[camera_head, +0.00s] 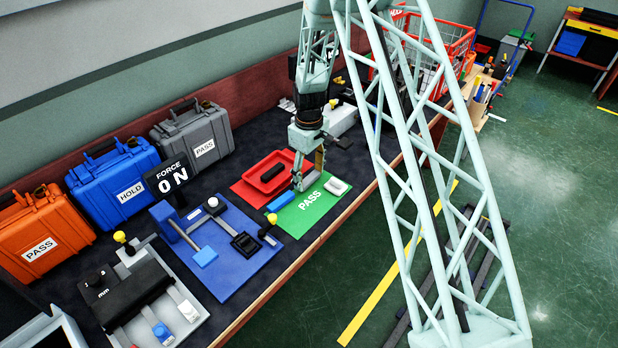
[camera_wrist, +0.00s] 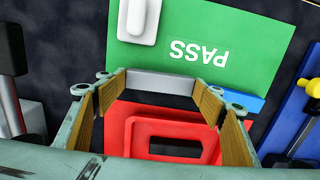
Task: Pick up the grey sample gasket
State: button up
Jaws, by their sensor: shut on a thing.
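The grey sample gasket is a plain grey bar (camera_wrist: 160,83) between my fingertips in the wrist view, with a pad against each end. My gripper (camera_wrist: 158,88) is shut on it. In the head view my gripper (camera_head: 305,183) is over the left part of the green PASS mat (camera_head: 300,217), beside the red tray (camera_head: 248,178). The gasket is hard to make out there behind the fingers. Whether it touches the surface or hangs just above it I cannot tell.
A black bar (camera_head: 271,172) is in the red tray. The blue force fixture (camera_head: 225,265) with yellow knob stands at the left.

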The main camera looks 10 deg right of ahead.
jog(key=shift+r, duration=1.35)
jog(key=shift+s+r, duration=0.1)
jog(key=shift+s, duration=0.15)
jog(key=s, duration=0.5)
jog(key=s+a+r, duration=0.1)
jog(key=s, duration=0.4)
jog(key=s+p, duration=0.1)
jog(key=s, duration=0.4)
jog(key=shift+s+a+r, duration=0.2)
jog(key=shift+a, duration=0.2)
jog(key=w+d+r+m+p, duration=0.1)
jog(key=w+r+m+p, duration=0.4)
jog(key=r+m, duration=0.2)
jog(key=shift+d+r, duration=0.35)
jog(key=shift+r, duration=0.2)
jog(key=shift+a, duration=0.15)
